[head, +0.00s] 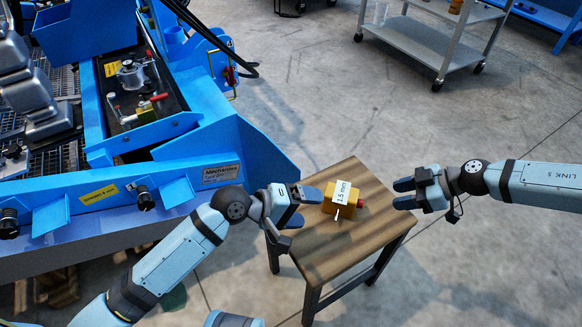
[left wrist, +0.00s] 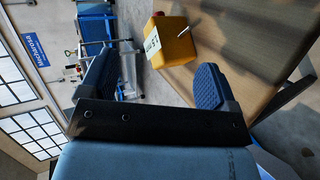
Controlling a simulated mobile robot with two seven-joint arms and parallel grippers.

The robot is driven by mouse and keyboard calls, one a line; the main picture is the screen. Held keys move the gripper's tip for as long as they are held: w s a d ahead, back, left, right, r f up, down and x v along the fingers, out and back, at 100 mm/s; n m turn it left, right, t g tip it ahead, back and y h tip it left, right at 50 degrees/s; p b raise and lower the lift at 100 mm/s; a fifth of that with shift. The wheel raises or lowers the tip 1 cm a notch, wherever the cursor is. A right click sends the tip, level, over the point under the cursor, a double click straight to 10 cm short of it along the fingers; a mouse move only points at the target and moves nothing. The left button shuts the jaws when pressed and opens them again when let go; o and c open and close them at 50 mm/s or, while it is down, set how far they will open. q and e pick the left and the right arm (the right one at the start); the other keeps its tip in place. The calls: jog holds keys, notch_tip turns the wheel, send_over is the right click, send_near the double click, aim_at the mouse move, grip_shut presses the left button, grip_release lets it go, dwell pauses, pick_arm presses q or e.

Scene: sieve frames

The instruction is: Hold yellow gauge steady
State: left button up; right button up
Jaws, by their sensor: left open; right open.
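The yellow gauge (head: 334,207) stands on a small wooden table (head: 338,252). It is a yellow block with a white label reading 1.5 mm, a red knob on its right side and a pale pin at the front. My left gripper (head: 300,205) is open, close to the gauge's left side in the head view. In the left wrist view the gauge (left wrist: 172,42) lies beyond the open fingers (left wrist: 155,85), with nothing held between them. My right gripper (head: 400,193) is open and empty, to the right of the gauge and apart from it.
A large blue machine (head: 150,170) fills the left, its edge close to my left arm. A grey wheeled cart (head: 425,45) stands at the back right. The concrete floor (head: 320,100) behind the table is clear.

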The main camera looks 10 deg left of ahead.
aim_at(332, 190)
pick_arm(q)
jog(key=w+n+g, duration=0.1)
jog(key=w+a+f+n+g, duration=0.1)
jog(key=w+n, duration=0.1)
jog(key=w+f+n+g, duration=0.1)
jog(key=w, duration=0.1)
jog(key=shift+a+f+n+g, duration=0.2)
jog(key=shift+a+n+g, duration=0.1)
jog(key=shift+n, duration=0.1)
jog(key=w+a+r+n+g+h, duration=0.2)
jog(key=w+a+n+g, duration=0.2)
jog(key=w+n, duration=0.25)
jog(key=x, duration=1.3)
jog(key=shift+s+d+f, duration=0.15)
jog(key=shift+d, duration=0.2)
jog(key=c, duration=1.2)
grip_shut()
